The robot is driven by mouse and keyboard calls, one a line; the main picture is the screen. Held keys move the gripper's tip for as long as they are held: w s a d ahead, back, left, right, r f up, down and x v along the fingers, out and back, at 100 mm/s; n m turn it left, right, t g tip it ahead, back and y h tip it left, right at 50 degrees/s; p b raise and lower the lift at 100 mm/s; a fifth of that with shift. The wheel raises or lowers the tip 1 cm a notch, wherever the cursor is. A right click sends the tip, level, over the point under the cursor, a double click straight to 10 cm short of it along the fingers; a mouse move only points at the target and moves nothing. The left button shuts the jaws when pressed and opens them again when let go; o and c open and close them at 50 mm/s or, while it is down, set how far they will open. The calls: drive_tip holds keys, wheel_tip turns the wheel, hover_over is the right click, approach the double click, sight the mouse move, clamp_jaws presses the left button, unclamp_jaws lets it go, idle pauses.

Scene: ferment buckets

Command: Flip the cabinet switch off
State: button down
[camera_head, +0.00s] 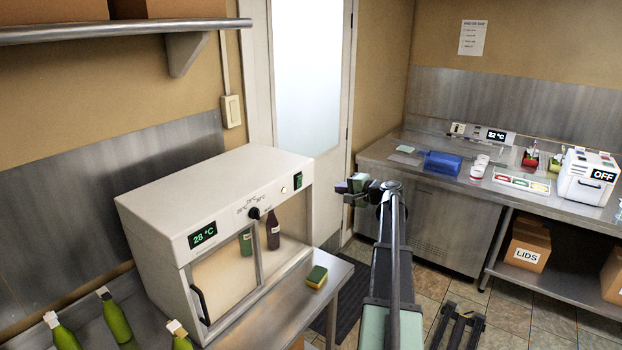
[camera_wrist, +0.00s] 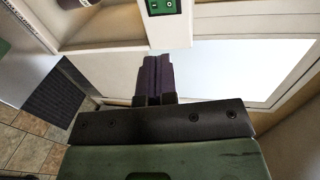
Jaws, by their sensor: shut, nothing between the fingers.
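The white cabinet (camera_head: 210,195) stands on a steel table, with a lit display reading 28 °C, a dark knob and a small lit white lamp on its front. Its switch (camera_head: 298,181) is a small green-and-black rocker at the front's upper right; it also shows at the top of the wrist view (camera_wrist: 164,7). Which way the rocker is tipped is too small to tell. My gripper (camera_head: 343,188) is to the right of the switch, apart from it, fingers pointing toward the cabinet side. In the wrist view my gripper (camera_wrist: 154,80) is shut and empty, below the switch.
A yellow-green sponge (camera_head: 316,276) lies on the table before the cabinet. Green bottles (camera_head: 115,318) stand at the lower left. A dark bottle (camera_head: 273,230) is inside the cabinet. A white door (camera_head: 308,75) is behind. A steel counter (camera_head: 400,158) at right holds several items.

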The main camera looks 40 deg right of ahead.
drive_tip(key=shift+w, duration=0.15)
drive_tip(key=b, duration=0.2)
approach(300, 180)
drive_tip(key=w+f, duration=0.2)
drive_tip(key=w, duration=0.1)
drive_tip(key=w+a, duration=0.1)
drive_tip(key=w, duration=0.2)
drive_tip(key=shift+w+a+r+p, duration=0.1)
drive_tip(key=shift+a+r+p, duration=0.1)
drive_tip(key=shift+r+p, duration=0.15)
drive_tip(key=shift+w+a, duration=0.15)
drive_tip(key=shift+w, duration=0.2)
